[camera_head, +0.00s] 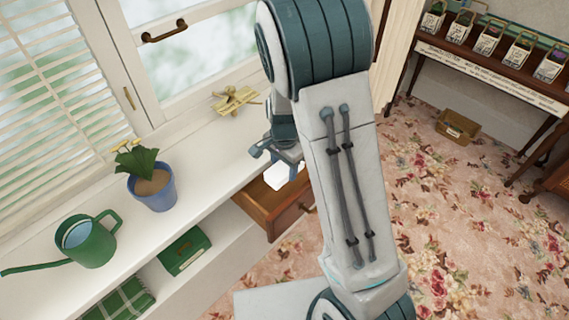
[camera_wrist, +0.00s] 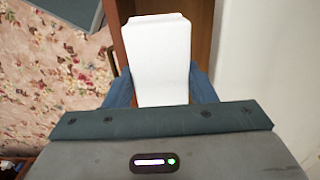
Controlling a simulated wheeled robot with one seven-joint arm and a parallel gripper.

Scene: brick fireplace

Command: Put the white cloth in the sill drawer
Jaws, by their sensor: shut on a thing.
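The white cloth (camera_head: 282,178) hangs below my gripper (camera_head: 284,158) in the head view, over the open sill drawer (camera_head: 279,216). In the wrist view, my gripper (camera_wrist: 160,80) is shut on the white cloth (camera_wrist: 157,50), which looks like a stiff folded block between the blue fingers. The brown drawer (camera_wrist: 119,38) shows behind the cloth, which hides part of its inside. The drawer is pulled out from under the window sill. My arm hides its right end in the head view. The gap between cloth and drawer floor is hard to tell.
On the white sill (camera_head: 218,158) stand a green watering can (camera_head: 88,243), a blue flowerpot (camera_head: 155,189) and a yellow toy plane (camera_head: 236,101). A green box (camera_head: 184,251) sits on the lower shelf. A basket (camera_head: 457,127) lies on the flowered floor, otherwise mostly clear.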

